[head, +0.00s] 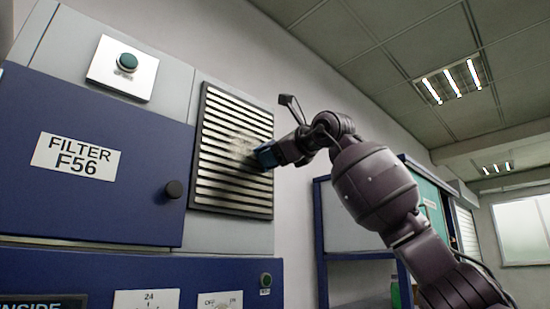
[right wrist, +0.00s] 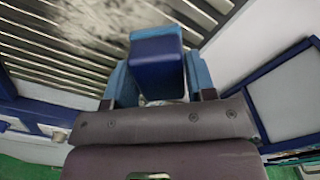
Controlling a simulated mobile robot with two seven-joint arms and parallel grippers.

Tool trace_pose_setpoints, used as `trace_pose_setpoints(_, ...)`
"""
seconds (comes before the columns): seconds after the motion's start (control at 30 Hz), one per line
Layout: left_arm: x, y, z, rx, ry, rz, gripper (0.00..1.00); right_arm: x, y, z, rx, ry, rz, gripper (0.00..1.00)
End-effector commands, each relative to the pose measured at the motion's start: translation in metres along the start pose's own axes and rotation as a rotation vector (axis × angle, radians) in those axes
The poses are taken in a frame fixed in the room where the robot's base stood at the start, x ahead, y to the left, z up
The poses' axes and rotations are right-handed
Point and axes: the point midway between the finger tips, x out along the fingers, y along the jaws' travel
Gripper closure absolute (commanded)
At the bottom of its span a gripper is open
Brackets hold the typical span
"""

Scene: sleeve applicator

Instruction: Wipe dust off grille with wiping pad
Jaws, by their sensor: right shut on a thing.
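The grille (head: 230,185) is a dark-framed panel of pale horizontal slats on the grey machine front in the head view. A brownish-grey dust patch (head: 238,147) lies on its middle right; dust also shows in the right wrist view (right wrist: 112,20). My right gripper (head: 277,153) is at the grille's right edge, beside the dust. In the right wrist view its light-blue fingers (right wrist: 160,80) are shut on a dark-blue block, the wiping pad (right wrist: 157,62). The pad's front end is towards the slats; I cannot tell whether it touches them. My left gripper is not in view.
A blue door (head: 95,190) labelled FILTER F56 has a black knob (head: 174,189) left of the grille. A green button (head: 128,62) is above. A blue-framed shelf (head: 352,255) stands to the right, behind my right arm.

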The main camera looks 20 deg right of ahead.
Motion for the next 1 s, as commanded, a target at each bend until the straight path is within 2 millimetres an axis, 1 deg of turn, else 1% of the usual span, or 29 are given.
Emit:
trace_pose_setpoints(0.17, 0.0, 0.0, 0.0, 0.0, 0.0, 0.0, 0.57, 0.001, 0.001, 0.003, -0.001, 0.0, 0.002, 0.68)
trace_pose_setpoints(0.6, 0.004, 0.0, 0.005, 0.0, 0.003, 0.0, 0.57, 0.0, 0.024, 0.022, -0.002, 0.0, 0.002, 0.68)
trace_pose_setpoints(0.87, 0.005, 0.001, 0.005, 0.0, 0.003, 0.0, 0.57, 0.0, 0.03, 0.027, -0.002, 0.0, 0.002, 0.68)
trace_pose_setpoints(1.0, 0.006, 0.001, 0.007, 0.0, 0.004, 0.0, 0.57, -0.001, 0.037, 0.033, -0.004, -0.002, 0.002, 0.68)
